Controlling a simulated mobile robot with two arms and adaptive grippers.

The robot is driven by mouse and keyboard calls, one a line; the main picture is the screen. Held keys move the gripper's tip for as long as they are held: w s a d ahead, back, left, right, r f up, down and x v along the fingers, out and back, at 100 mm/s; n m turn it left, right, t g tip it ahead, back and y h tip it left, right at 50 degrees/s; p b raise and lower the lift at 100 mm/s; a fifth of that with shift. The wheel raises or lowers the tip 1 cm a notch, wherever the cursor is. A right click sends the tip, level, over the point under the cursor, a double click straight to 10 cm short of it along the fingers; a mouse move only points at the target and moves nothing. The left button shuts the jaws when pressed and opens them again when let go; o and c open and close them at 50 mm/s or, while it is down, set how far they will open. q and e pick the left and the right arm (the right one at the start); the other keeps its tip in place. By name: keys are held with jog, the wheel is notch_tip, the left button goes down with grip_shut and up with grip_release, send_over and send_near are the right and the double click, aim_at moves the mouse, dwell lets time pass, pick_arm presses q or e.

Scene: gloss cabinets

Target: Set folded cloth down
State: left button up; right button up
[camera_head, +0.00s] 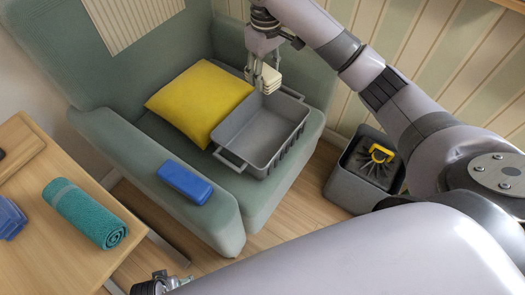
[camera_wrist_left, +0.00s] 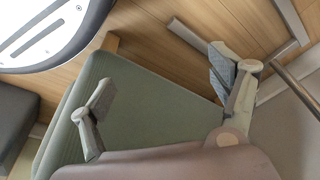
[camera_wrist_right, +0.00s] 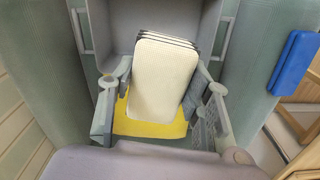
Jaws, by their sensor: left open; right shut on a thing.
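The folded cloth (camera_head: 271,80) is a small cream stack of layers. My right gripper (camera_head: 265,82) is shut on it, near the far end of a grey tray (camera_head: 229,157) on the armchair seat. In the right wrist view the cloth (camera_wrist_right: 164,75) stands between the two fingers (camera_wrist_right: 160,100), its layered edge toward the tray. I cannot tell the exact gap between cloth and tray. My left gripper (camera_wrist_left: 165,95) is open and empty in the left wrist view; only a bit of it shows at the bottom of the head view.
A yellow cushion (camera_head: 200,100) lies beside the tray on the green armchair (camera_head: 160,145). A blue box (camera_head: 185,182) is on the armrest. A rolled teal towel (camera_head: 85,213) lies on the wooden table (camera_head: 45,265). A grey bin (camera_head: 350,190) stands right of the chair.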

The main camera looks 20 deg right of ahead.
jog(key=w+d+f+n+b, duration=0.25)
jog(key=f+b, duration=0.35)
jog(key=f, duration=0.4)
jog(key=b, duration=0.2)
send_over(269, 136)
notch_tip(269, 136, down, 10)
pick_arm(q)
notch_tip(269, 136, up, 13)
jog(key=t+b, duration=0.1)
jog(key=b, duration=0.1)
pick_arm(e)
jog(key=shift+m, duration=0.25)
notch_tip(269, 136, down, 6)
jog(key=shift+a+r, duration=0.1)
notch_tip(269, 136, down, 3)
jog(key=shift+r+b, duration=0.1)
jog(key=shift+b, duration=0.35)
notch_tip(269, 136, down, 2)
jog(key=shift+f, duration=0.1)
pick_arm(q)
jog(key=w+t, duration=0.1)
jog(key=w, duration=0.1)
jog(key=w+d+t, duration=0.1)
jog(key=w, duration=0.2)
jog(key=shift+w+d+f+t+h, duration=0.1)
jog(key=shift+w+d+t+h, duration=0.05)
jog(key=shift+w+t+h, duration=0.2)
pick_arm(e)
jog(key=shift+f, duration=0.1)
